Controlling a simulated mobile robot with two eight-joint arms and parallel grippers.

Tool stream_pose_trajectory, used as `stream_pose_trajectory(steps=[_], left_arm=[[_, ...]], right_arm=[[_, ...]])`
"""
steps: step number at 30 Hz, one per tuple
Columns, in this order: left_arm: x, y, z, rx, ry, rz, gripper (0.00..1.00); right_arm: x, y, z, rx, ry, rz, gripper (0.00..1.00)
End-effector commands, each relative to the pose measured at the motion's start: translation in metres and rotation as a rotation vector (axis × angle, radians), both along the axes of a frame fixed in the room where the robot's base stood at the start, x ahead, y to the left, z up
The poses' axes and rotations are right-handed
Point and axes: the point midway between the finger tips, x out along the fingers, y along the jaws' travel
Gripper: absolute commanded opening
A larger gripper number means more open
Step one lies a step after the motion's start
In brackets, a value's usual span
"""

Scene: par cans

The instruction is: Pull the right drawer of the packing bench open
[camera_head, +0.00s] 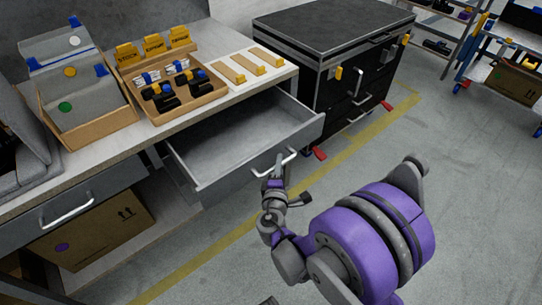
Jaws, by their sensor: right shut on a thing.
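The packing bench (112,150) stands at the left with its grey top. Its right drawer (228,135) is pulled out and its inside looks empty. The drawer's white bar handle (291,161) is on its front face. My right gripper (277,174) is at the handle's left part and is shut on it; the fingertips are small and partly hidden. The left drawer (95,190) of the bench is shut, with its own handle (68,210). My left gripper is not in view.
A black tool cabinet (365,75) stands right of the drawer. A carton (100,232) lies under the bench. Open floor lies right.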

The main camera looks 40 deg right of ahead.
Motion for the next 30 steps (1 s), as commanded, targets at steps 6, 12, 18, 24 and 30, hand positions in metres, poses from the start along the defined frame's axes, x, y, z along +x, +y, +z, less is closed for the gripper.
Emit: stream_pose_trajectory(steps=[6, 12, 18, 24, 30], left_arm=[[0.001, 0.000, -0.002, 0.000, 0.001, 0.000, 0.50], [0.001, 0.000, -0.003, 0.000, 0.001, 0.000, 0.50], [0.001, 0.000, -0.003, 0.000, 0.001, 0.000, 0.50], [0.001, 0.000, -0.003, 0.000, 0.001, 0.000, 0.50], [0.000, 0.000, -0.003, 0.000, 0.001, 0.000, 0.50]], right_arm=[[-0.030, -0.003, 0.000, -0.003, 0.000, -0.003, 0.00], [-0.038, -0.003, 0.000, -0.003, 0.001, -0.002, 0.00], [-0.038, -0.003, 0.000, -0.002, 0.000, -0.002, 0.00], [-0.038, -0.003, 0.000, -0.002, 0.000, -0.002, 0.34], [-0.038, -0.003, 0.000, -0.002, 0.000, -0.001, 0.49]])
